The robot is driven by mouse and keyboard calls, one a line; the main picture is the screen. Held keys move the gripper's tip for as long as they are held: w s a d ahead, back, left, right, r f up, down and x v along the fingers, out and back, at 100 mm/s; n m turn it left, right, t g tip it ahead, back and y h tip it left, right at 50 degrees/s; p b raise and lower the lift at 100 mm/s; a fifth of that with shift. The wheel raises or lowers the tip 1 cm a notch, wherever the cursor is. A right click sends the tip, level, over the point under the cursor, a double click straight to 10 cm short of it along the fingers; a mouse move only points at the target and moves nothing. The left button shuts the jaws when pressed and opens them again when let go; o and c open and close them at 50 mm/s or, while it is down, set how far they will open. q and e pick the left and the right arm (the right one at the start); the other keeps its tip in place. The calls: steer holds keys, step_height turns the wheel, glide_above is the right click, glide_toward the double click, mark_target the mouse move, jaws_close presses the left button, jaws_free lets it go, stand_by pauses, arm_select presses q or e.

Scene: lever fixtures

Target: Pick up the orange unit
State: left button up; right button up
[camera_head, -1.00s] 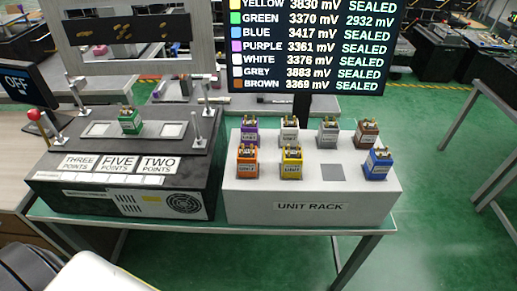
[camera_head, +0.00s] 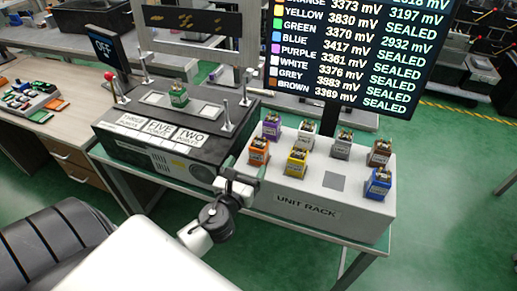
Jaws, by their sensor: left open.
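The orange unit (camera_head: 258,152) stands upright in the front row of the white unit rack (camera_head: 310,208), at its left end. A yellow unit (camera_head: 296,161) stands to its right and a purple unit (camera_head: 271,126) behind it. My left gripper (camera_head: 243,172) is open and empty, in front of the rack's left end, just below and left of the orange unit in the picture. They look apart, but the depth between them is hard to tell. My right gripper is out of view.
White, grey, brown and blue (camera_head: 378,184) units also stand on the rack, around an empty grey square (camera_head: 335,181). A black test fixture (camera_head: 165,150) holding a green unit (camera_head: 179,95) stands to the left. A readings screen (camera_head: 350,50) hangs behind.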

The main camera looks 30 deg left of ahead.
mark_target(256, 152)
arm_select(q)
steer(key=x, duration=0.3)
steer(key=p+x, duration=0.1)
steer(key=x, duration=0.5)
steer(key=shift+w+d+f, duration=0.15)
steer(key=shift+w+f, duration=0.1)
steer(key=shift+f, duration=0.05)
steer(key=shift+s, duration=0.1)
steer(key=shift+c, duration=0.3)
steer(key=c, duration=1)
steer(key=shift+r, duration=0.1)
